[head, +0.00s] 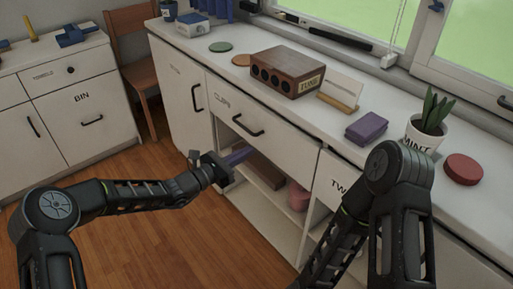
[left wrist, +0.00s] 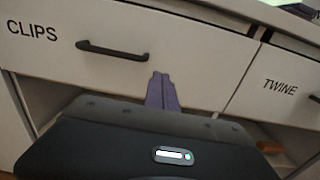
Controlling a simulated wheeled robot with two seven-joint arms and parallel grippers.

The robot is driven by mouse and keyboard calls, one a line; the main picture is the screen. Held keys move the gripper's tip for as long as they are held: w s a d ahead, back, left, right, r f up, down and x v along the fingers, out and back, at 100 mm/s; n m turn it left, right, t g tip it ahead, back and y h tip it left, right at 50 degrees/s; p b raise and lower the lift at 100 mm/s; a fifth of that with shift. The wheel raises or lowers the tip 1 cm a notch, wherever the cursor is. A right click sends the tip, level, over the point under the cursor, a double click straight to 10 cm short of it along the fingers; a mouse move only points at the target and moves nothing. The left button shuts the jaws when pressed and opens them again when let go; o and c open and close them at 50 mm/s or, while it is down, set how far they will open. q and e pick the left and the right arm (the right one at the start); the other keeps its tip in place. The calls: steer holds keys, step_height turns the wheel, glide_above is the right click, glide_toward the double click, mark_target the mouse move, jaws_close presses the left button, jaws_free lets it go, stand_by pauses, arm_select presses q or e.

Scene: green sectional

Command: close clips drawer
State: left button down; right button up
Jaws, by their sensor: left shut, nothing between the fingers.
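The clips drawer (head: 270,121) is a white front with a dark bar handle, under the countertop. It also fills the upper left wrist view (left wrist: 195,70), with its CLIPS label at the left. Its front looks flush or nearly so; I cannot tell whether a small gap remains. My left gripper (head: 240,156) is shut and empty, pointing at the cabinet just below the drawer in the head view. In the left wrist view its purple fingertips (left wrist: 161,78) overlap the drawer front, right of the handle (left wrist: 112,50); contact is unclear. My right gripper is out of view.
An open shelf (head: 262,198) below holds a box and a pink container. The TWINE drawer (head: 334,182) is to the right, partly behind my right arm. A brown box (head: 287,73), purple block (head: 366,128) and potted plant (head: 425,130) stand on the countertop. The wooden floor is clear.

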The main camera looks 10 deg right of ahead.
arm_select(q)
steer(key=v, duration=0.7)
steer(key=shift+f, duration=0.2)
steer(key=shift+a+f, duration=0.1)
steer(key=shift+f, duration=0.05)
steer(key=s+a+f+m+g+y+p, duration=0.15)
steer(key=s+f+m+g+y, duration=0.6)
steer(key=s+f, duration=0.95)
steer(key=s+a+f+m+g+y+p, duration=0.1)
steer(key=s+a+f+m+p, duration=0.1)
steer(key=s+m, duration=0.2)
steer(key=s+a+f+m+y+p, duration=0.1)
steer(key=s+a+f+m+p, duration=0.15)
steer(key=s+m, duration=0.2)
steer(key=s+r+m+p, duration=0.2)
steer(key=s+m, duration=0.1)
steer(key=s, duration=0.1)
steer(key=s+a+r+m+y+p, duration=0.1)
steer(key=s+r+m+p, duration=0.2)
steer(key=s, duration=0.2)
steer(key=shift+s+m, duration=0.3)
steer(key=shift+s, duration=0.05)
steer(key=shift+a+y, duration=0.15)
steer(key=shift+y, duration=0.1)
